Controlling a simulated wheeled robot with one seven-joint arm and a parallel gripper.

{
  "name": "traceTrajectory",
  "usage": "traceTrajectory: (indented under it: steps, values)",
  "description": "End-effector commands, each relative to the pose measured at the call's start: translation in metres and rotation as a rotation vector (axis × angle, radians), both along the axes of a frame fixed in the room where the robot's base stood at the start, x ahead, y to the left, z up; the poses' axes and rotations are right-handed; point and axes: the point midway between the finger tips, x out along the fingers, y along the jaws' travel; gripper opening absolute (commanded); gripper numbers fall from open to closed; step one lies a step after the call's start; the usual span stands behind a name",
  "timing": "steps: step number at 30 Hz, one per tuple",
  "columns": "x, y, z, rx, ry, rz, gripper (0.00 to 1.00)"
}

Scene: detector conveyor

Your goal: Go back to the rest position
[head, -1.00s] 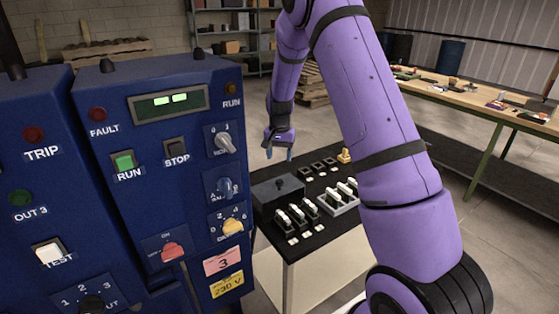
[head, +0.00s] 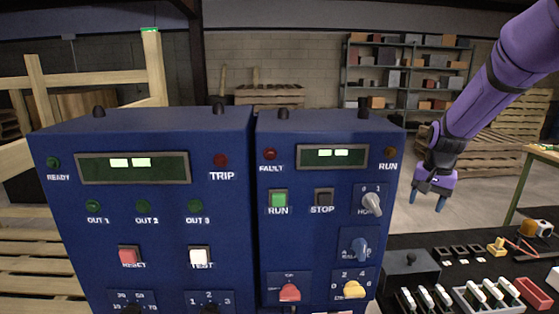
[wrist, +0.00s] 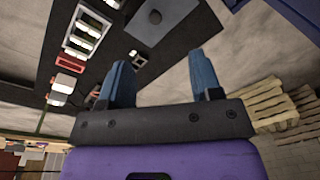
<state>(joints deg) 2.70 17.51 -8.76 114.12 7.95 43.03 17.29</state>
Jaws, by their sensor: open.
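My gripper (head: 428,203) hangs at the right of the head view, above and behind the black table and to the right of the blue cabinets. Its two blue fingers point down, apart, with nothing between them. In the wrist view the open fingers (wrist: 165,75) show clear space between them, with the table's black top (wrist: 110,60) and a dark grey box (wrist: 158,18) beyond. My purple arm reaches in from the upper right of the head view. The gripper touches nothing that I can see.
Two blue control cabinets, the left one (head: 120,185) and the right one (head: 335,230), fill the front. The table holds a grey box (head: 408,264), white-topped parts in a tray (head: 470,300) and a red bin (head: 533,294). Shelves (head: 405,75) and pallets stand behind. Floor shows around the gripper.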

Motion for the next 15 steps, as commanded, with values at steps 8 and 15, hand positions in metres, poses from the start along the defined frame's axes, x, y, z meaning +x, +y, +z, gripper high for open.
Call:
traceTrajectory:
  steps: [8,15]
  values:
    - [-0.064,0.028,0.074,-0.007,-0.087,0.127,0.59]
    - [-0.126,0.048,0.119,-0.029,-0.157,0.237,0.59]
